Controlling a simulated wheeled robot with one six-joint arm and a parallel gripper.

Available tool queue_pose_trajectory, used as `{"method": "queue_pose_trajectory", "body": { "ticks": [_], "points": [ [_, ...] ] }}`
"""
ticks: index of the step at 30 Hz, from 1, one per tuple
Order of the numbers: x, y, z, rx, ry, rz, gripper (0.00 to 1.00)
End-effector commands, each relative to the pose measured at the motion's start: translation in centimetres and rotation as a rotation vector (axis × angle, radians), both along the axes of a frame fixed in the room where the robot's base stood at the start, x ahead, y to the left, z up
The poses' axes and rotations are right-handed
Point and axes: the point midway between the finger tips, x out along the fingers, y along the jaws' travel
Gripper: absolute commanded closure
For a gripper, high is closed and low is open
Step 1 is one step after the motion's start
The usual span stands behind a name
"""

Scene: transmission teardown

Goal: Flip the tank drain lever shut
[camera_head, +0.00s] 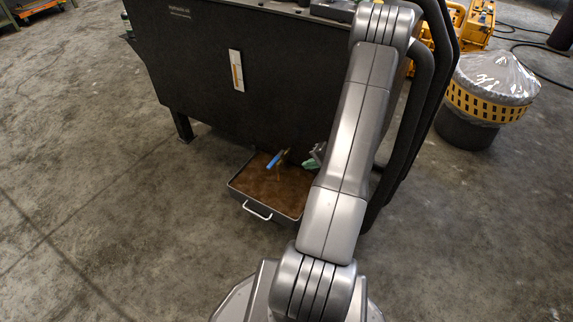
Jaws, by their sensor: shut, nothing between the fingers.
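The dark tank (205,65) stands at the upper middle of the head view. Low on its front is a drain valve with a blue lever (273,161), tilted relative to the tank front. A thin brown streak, which looks like liquid, hangs below the valve over the tray. My gripper (309,165), with greenish tips, is partly hidden behind my own arm. It is shut and empty, a short way to the right of the lever and apart from it in the picture. Its exact distance from the lever in depth is unclear.
A drain tray (236,189) of brown liquid with a white handle (257,211) lies below the valve. A narrow sight gauge (236,70) is on the tank front. A plastic-covered drum (480,100) with a yellow band stands at right. The floor at left is clear.

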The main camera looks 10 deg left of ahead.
Motion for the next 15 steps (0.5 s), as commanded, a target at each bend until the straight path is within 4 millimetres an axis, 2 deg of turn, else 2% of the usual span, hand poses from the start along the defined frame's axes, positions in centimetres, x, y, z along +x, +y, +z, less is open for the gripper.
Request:
{"method": "queue_pose_trajectory", "body": {
  "ticks": [5, 15],
  "points": [
    [0.4, 1.3, -1.5, 0.000, 0.001, 0.002, 1.00],
    [2.2, 6.2, -6.4, -0.001, 0.002, 0.004, 1.00]
  ]
}}
